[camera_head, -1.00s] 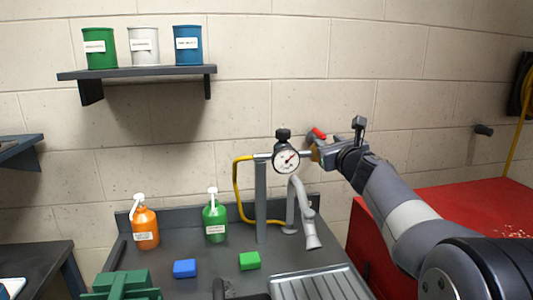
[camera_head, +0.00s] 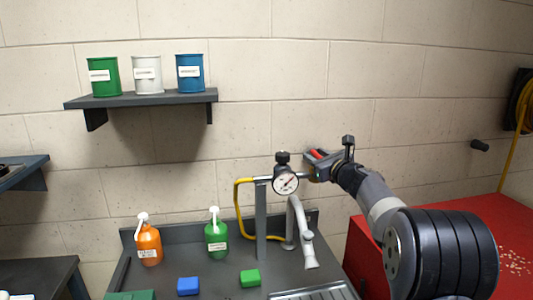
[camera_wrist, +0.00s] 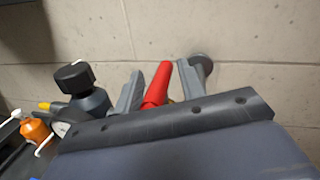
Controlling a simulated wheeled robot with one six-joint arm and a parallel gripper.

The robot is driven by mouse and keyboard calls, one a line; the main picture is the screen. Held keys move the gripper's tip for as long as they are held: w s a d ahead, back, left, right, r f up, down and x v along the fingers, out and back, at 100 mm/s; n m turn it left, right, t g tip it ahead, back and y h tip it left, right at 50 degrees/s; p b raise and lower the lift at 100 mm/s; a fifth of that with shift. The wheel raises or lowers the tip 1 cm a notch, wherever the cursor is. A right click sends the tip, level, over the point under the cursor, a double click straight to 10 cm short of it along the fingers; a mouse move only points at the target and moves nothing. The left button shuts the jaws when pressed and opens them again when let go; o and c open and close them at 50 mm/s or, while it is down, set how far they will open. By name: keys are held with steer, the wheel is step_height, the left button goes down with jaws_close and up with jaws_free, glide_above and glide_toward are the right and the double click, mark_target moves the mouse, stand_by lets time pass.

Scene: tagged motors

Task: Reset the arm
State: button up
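My gripper (camera_head: 316,165) is at the wall on the right of the pressure gauge (camera_head: 285,183), at the end of my raised arm. A red valve handle (camera_head: 317,154) shows right at the fingertips. In the wrist view, my gripper's two grey fingers (camera_wrist: 160,88) stand apart, and the red handle (camera_wrist: 158,84) shows between them. I cannot tell whether a finger touches it. The gauge's black top knob (camera_wrist: 76,80) is close by on the left of the wrist view.
A yellow hose (camera_head: 240,208) and grey post (camera_head: 261,220) stand below the gauge. Orange (camera_head: 149,247) and green (camera_head: 216,240) bottles, a blue block (camera_head: 188,286) and a green block (camera_head: 250,277) are on the bench. A wall shelf (camera_head: 145,99) holds cans. A red surface (camera_head: 460,215) lies right.

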steer(key=shift+r+n+g+y+p, duration=0.1)
steer(key=shift+n+g+y+p, duration=0.55)
steer(key=shift+y+p, duration=0.4)
steer(key=shift+y, duration=0.25)
